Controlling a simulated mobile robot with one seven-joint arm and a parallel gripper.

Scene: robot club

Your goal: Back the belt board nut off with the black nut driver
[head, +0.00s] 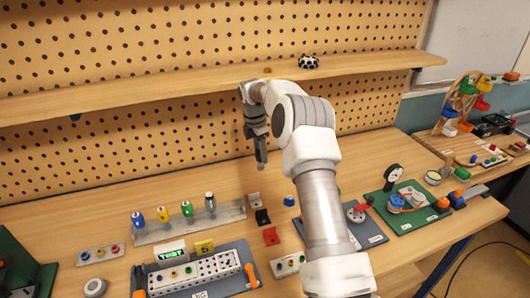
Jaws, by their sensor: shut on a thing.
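My gripper (261,152) hangs pointing down in front of the pegboard, above the back of the bench. It is shut on a dark, slim thing that is hard to tell from the fingers at this size. A metal rack (228,216) below and to the left holds upright drivers: a blue one (137,219), a yellow one (162,214), a green one (187,209) and a dark-topped one (210,201). The rack's right end looks bare. My arm covers part of the bench, and no nut can be made out.
A blue-grey board with a TEST display (171,251) and a perforated block (215,270) stands at the front. Small black and red blocks (270,236) lie right of the rack. A green board with a gauge (393,174) is at the right. A shelf (180,86) runs above.

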